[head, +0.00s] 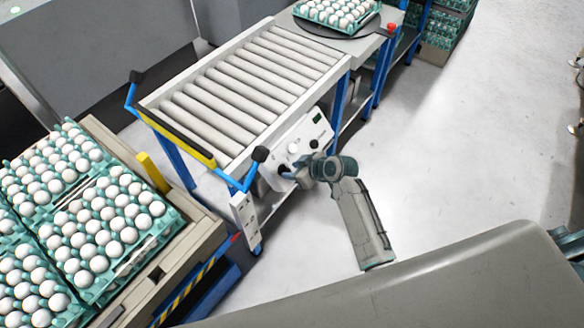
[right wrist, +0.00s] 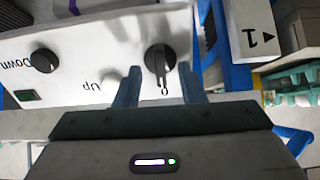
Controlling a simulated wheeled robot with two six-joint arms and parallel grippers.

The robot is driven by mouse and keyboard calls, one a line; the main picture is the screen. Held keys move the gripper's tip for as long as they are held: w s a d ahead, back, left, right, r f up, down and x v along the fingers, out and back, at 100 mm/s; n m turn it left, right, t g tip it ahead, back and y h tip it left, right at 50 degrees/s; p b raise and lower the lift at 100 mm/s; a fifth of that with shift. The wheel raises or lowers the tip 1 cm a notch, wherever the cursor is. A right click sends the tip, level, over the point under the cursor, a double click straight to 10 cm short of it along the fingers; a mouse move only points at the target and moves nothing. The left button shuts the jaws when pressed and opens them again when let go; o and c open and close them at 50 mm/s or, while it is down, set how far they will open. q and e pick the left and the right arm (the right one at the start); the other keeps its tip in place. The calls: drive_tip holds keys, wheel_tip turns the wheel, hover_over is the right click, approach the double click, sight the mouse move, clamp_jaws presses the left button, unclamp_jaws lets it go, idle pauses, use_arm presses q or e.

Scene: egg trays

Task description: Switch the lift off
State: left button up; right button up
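My right gripper (head: 291,173) is at the panel. In the right wrist view its blue fingers (right wrist: 160,88) are open, one on each side of the switch's lower part, with gaps showing. Whether they overlap the switch in depth is unclear. My left gripper is not in view.
The roller conveyor (head: 245,80) lies behind. Egg trays (head: 105,225) fill the left. The floor (head: 450,130) to the right is clear.

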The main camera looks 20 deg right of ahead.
drive_tip(key=shift+p+v, duration=0.7)
drive_tip(key=shift+v, duration=0.5)
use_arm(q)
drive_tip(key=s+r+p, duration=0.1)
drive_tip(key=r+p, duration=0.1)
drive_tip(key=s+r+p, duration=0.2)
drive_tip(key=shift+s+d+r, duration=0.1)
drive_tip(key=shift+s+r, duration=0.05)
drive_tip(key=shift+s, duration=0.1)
use_arm(e)
drive_tip(key=v, duration=0.5)
drive_tip(key=shift+s+d+r, duration=0.1)
drive_tip(key=shift+s+r, duration=0.05)
drive_tip(key=shift+r, duration=0.05)
drive_tip(key=shift+f, duration=0.1)
